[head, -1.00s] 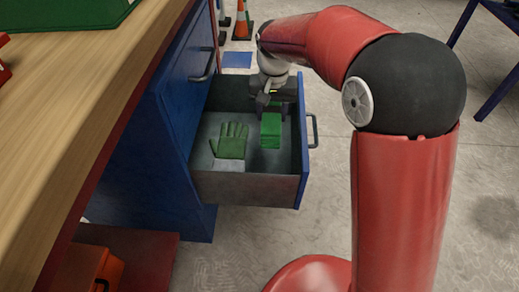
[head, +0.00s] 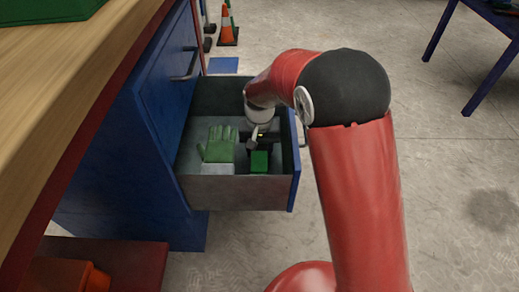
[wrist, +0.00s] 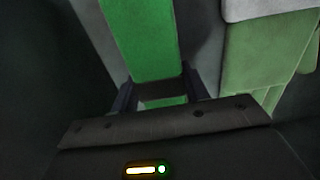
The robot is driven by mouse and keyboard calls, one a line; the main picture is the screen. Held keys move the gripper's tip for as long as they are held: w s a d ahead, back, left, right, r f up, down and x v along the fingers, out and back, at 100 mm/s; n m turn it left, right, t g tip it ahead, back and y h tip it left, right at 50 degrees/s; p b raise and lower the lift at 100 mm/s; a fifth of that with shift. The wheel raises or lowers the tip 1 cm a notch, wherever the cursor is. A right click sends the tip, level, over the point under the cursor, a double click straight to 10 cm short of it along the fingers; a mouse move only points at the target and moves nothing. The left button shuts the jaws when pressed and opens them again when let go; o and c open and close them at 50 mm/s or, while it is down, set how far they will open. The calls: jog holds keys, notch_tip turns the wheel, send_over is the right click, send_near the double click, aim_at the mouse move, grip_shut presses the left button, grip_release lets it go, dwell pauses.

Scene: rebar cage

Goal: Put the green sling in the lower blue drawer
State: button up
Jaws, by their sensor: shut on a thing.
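The lower blue drawer (head: 294,190) is pulled open, with a grey inside. My gripper (head: 257,147) is down inside the drawer, toward its right side. It is shut on the green sling (head: 260,162), a folded bright green band, partly hidden by my gripper in the head view. In the wrist view the sling (wrist: 145,45) runs up from between the two fingers of my gripper (wrist: 160,92). I cannot tell whether the sling touches the drawer floor.
A green glove with a pale cuff (head: 217,146) lies in the drawer left of the sling; it also shows at right in the wrist view (wrist: 268,65). The closed upper drawer (head: 165,85) is above left. The wooden worktop (head: 60,90) is at left.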

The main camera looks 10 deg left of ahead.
aim_at(259, 148)
jog(key=o, duration=1.3)
jog(key=shift+o, duration=0.2)
notch_tip(259, 148, up, 12)
jog(key=p, duration=0.2)
jog(key=shift+r, duration=0.1)
